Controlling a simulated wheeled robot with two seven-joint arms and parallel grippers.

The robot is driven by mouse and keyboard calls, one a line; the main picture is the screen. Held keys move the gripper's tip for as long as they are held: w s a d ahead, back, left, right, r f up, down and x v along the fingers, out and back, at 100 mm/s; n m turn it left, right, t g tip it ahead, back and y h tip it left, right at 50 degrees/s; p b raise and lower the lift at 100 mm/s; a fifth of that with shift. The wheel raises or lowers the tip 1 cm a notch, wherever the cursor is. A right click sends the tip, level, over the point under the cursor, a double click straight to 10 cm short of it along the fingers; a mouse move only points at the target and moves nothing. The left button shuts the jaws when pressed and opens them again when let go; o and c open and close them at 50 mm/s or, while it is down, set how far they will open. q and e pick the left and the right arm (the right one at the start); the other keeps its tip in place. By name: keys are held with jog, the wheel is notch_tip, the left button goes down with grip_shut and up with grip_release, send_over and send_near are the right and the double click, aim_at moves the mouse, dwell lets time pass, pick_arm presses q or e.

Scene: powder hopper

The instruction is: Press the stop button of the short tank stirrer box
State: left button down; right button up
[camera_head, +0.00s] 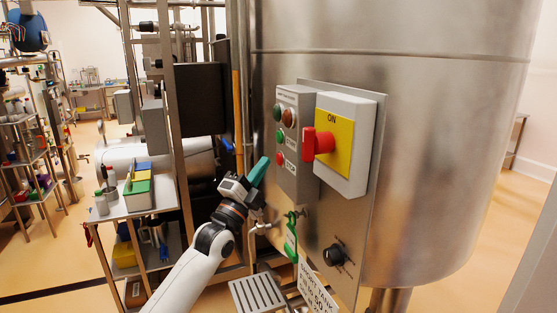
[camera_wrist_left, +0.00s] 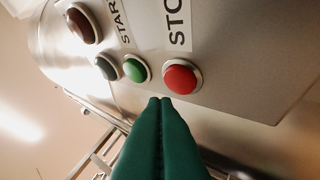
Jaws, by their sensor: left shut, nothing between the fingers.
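The stirrer box (camera_head: 296,145) is a grey box on the front plate of the large steel tank (camera_head: 430,110). Its red stop button (camera_head: 280,159) sits below a green start button (camera_head: 280,137). In the left wrist view the red stop button (camera_wrist_left: 181,77) is beside the "STO..." label, with the green button (camera_wrist_left: 136,69) to its left. My left gripper (camera_head: 262,163) has green fingers, shut and empty. In the wrist view its fingertips (camera_wrist_left: 160,100) are just below and left of the stop button; contact cannot be told. My right gripper is not in view.
A white box with a yellow face and red ON switch (camera_head: 322,141) is mounted right of the stirrer box. A shelf cart (camera_head: 125,212) stands left of my arm.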

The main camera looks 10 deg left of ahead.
pick_arm(q)
jog(key=shift+s+a, duration=0.65)
jog(key=shift+a, duration=0.25)
jog(key=shift+s+a, duration=0.6)
jog(key=shift+a, duration=0.3)
